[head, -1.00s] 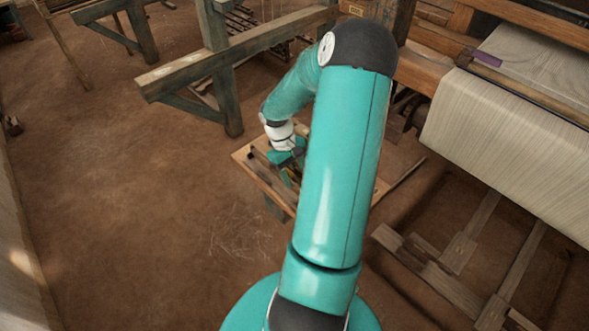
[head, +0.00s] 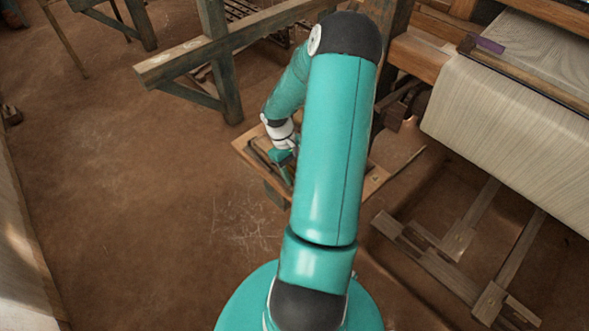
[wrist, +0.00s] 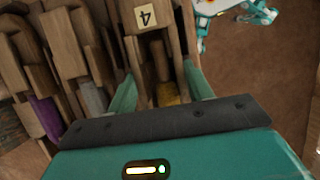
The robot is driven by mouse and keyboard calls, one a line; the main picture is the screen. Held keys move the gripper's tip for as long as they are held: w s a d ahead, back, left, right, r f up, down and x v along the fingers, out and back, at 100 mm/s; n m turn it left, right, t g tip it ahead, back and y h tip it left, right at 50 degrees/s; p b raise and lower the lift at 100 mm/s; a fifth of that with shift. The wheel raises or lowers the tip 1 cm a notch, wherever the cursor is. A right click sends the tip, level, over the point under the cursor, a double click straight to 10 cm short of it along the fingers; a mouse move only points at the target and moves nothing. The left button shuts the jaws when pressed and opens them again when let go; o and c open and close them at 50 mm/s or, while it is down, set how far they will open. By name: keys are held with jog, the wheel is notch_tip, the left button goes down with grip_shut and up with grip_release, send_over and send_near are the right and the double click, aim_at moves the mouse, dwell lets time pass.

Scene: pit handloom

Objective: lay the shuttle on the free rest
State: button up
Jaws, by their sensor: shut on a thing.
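My gripper (wrist: 162,94) is shut on a wooden shuttle with a yellow bobbin (wrist: 168,93), its teal fingers on either side of it. In the wrist view a wooden block with a "4" label (wrist: 146,17) stands just beyond the held shuttle. To its left lie other wooden shuttles, one with purple yarn (wrist: 47,116) and one with grey yarn (wrist: 93,98). In the head view my gripper (head: 283,158) is low over the wooden rack (head: 245,150). My arm hides much of the rack. I cannot tell which rest is free or whether the shuttle touches one.
The loom with pale cloth (head: 480,120) stands at the right. A timber frame (head: 215,60) rises behind the rack. The earth floor (head: 120,190) at the left is open.

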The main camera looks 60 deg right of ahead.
jog(key=o, duration=1.2)
jog(key=shift+o, duration=0.2)
jog(key=shift+r, duration=0.1)
jog(key=shift+r, duration=3.95)
